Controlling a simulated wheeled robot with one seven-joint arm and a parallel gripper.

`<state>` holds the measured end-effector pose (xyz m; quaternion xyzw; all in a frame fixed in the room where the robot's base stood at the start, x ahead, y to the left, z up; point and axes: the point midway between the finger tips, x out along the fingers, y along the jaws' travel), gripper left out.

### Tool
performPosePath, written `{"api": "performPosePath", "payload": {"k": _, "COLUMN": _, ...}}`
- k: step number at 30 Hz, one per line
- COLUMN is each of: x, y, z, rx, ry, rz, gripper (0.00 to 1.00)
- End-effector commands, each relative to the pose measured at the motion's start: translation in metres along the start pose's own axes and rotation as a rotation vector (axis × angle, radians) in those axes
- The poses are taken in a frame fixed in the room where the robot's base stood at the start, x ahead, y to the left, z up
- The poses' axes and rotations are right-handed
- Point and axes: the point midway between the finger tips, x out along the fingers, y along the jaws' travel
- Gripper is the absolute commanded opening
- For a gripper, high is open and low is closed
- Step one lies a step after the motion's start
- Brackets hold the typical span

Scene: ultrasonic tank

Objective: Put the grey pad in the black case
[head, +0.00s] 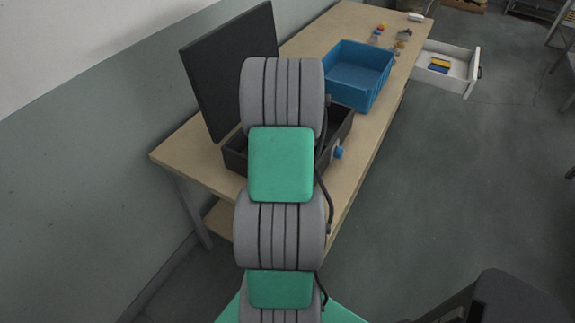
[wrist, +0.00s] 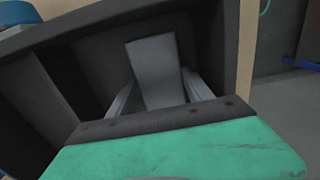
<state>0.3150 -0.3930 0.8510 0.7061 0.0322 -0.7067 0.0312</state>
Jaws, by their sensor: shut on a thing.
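The black case (head: 235,160) stands open on the wooden table, its lid (head: 222,75) raised at the back left. My arm covers much of the case in the head view, and my gripper and the pad are hidden there. In the wrist view my gripper (wrist: 160,92) is shut on the grey pad (wrist: 154,60), which sticks out beyond the fingers. The pad shows against the dark interior of the case (wrist: 95,50), between its walls. I cannot tell whether the pad touches the case floor.
A blue bin (head: 357,78) stands on the table (head: 330,30) just behind the case. Several small items (head: 385,34) lie farther back. An open white drawer (head: 460,75) sticks out at the right with coloured pieces inside. The floor to the right is mostly clear.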

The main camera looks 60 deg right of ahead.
Motion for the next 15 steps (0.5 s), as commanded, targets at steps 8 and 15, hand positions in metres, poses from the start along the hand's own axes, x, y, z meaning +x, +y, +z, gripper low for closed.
{"api": "performPosePath", "payload": {"k": 8, "x": 0.0037, "y": -0.0002, "z": -0.0016, "rx": -0.002, "ry": 0.001, "rz": 0.002, "gripper": 0.21}}
{"api": "performPosePath", "payload": {"k": 15, "x": 0.0046, "y": -0.0005, "z": -0.0018, "rx": -0.003, "ry": 0.001, "rz": 0.002, "gripper": 0.68}}
